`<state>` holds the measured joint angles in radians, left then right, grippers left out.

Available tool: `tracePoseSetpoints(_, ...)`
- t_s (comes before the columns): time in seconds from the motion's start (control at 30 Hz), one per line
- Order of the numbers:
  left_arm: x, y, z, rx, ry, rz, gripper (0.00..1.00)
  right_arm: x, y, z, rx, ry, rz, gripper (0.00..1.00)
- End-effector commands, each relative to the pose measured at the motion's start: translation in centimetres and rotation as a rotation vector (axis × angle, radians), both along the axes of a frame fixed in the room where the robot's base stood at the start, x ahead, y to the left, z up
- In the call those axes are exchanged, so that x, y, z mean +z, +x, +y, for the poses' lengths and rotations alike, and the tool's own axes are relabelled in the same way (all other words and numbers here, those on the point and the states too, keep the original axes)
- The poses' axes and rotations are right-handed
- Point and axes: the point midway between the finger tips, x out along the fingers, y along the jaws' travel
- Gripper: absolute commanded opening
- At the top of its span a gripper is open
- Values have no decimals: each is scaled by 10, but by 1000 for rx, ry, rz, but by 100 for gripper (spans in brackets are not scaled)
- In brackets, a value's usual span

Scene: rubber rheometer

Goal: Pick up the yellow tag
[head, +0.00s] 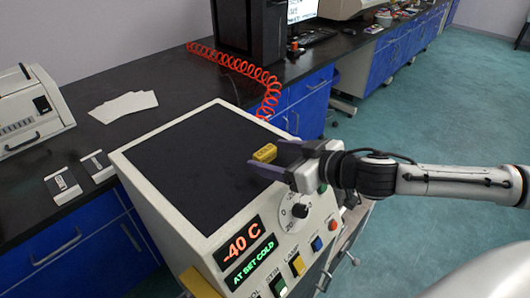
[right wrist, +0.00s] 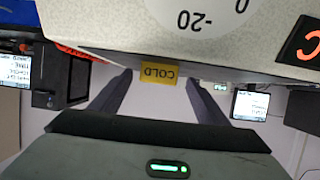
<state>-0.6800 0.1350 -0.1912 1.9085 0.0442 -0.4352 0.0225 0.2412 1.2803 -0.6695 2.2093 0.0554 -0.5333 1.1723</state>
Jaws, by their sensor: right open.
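The yellow tag (head: 264,152) is a small block at the right edge of the machine's dark top in the head view. In the right wrist view the yellow tag (right wrist: 160,76) reads "COLD" upside down, against the edge of the pale panel. My right gripper (head: 267,158) reaches in from the right with its jaws open around the tag. In the right wrist view the fingers of the right gripper (right wrist: 158,84) stand apart on either side of the tag, with visible gaps. My left gripper is not in view.
The pale machine (head: 148,163) has a dial (head: 299,211) and a red "-40 C" display (head: 241,243) on its sloped front. A red coiled cable (head: 268,96) lies behind it on the black bench. White sheets (head: 124,106) and two small devices lie to the left.

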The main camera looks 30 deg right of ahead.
Motion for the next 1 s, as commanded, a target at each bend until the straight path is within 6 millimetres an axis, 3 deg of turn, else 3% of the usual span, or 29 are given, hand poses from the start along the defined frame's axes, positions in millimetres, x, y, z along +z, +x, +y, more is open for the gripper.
tracePoseSetpoints(0.2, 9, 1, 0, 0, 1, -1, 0, -8, 26, 5, -2, 2, -1, 69)
tracePoseSetpoints(0.5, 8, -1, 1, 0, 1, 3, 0, -12, 29, 7, 0, 0, 1, 69)
tracePoseSetpoints(0.77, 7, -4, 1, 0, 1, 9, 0, -12, 29, 7, 0, 0, 0, 27)
tracePoseSetpoints(1.0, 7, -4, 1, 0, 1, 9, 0, -11, 29, 6, 0, 0, 0, 25)
